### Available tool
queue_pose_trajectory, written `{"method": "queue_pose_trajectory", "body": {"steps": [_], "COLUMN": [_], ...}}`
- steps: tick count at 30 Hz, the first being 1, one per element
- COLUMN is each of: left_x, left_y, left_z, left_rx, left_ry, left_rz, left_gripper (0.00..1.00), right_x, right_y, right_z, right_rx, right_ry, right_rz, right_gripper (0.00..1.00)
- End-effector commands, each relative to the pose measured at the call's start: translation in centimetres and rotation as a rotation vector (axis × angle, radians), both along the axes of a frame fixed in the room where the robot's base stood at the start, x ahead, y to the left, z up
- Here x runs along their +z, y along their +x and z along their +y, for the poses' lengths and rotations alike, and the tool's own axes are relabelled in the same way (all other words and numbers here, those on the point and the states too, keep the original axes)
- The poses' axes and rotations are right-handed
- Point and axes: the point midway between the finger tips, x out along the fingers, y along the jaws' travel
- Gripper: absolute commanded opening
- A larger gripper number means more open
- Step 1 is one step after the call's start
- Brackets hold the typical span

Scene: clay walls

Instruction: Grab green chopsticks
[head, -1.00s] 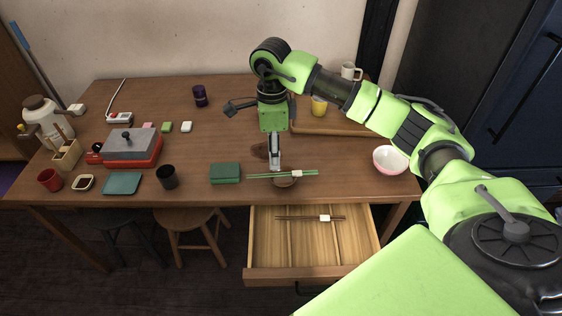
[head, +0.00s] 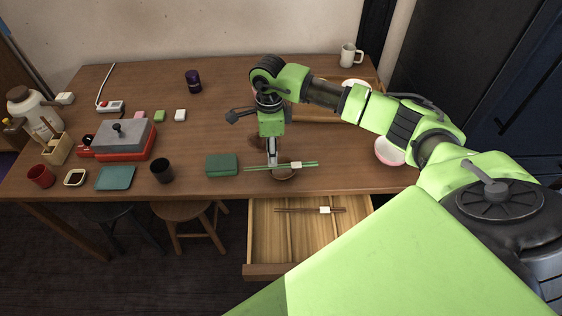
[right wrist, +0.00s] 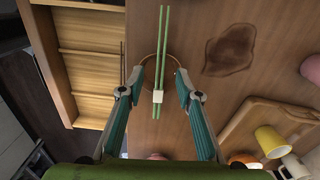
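The green chopsticks (head: 255,168) lie side by side near the table's front edge, held together by a white band (head: 296,165). They lie across a small round brown coaster (head: 284,175). In the right wrist view the chopsticks (right wrist: 163,50) run lengthwise between the fingers of my right gripper (right wrist: 158,80). That gripper is open, with a gap on both sides of the chopsticks. In the head view my right gripper (head: 272,160) points down at the chopsticks. I cannot tell its exact height above them. My left gripper is not in view.
An open drawer (head: 262,235) below the table edge holds brown chopsticks (head: 300,210). A green box (head: 222,165) and black cup (head: 162,170) stand left of the chopsticks. A pink-rimmed bowl (head: 390,152) sits right, partly behind my arm.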

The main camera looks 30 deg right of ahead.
Motion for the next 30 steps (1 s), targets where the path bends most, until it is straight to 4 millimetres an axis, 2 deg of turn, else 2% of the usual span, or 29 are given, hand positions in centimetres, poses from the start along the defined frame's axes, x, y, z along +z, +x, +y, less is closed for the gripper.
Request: {"method": "queue_pose_trajectory", "body": {"steps": [4,9,18,19,22,30], "left_x": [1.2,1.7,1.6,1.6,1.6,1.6], "left_y": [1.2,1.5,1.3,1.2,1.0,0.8], "left_z": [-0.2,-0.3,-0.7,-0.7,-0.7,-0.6], "left_rx": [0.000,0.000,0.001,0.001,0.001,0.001], "left_ry": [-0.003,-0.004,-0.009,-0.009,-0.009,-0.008], "left_rz": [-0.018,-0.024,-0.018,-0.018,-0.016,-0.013], "left_gripper": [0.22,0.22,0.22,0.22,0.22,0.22], "right_x": [-1.8,-4.2,-5.0,-5.0,-5.0,-4.9], "right_y": [-0.2,-0.2,-0.1,-0.1,-0.1,-0.1], "right_z": [-0.5,-0.7,-0.7,-0.7,-0.7,-0.7], "right_rx": [-0.001,0.000,0.000,0.000,0.000,0.000], "right_ry": [0.001,0.001,0.000,0.000,0.000,0.000], "right_rz": [0.005,0.004,0.001,0.001,0.001,0.001], "right_gripper": [0.32,0.32,0.32,0.29,0.03,0.02]}}
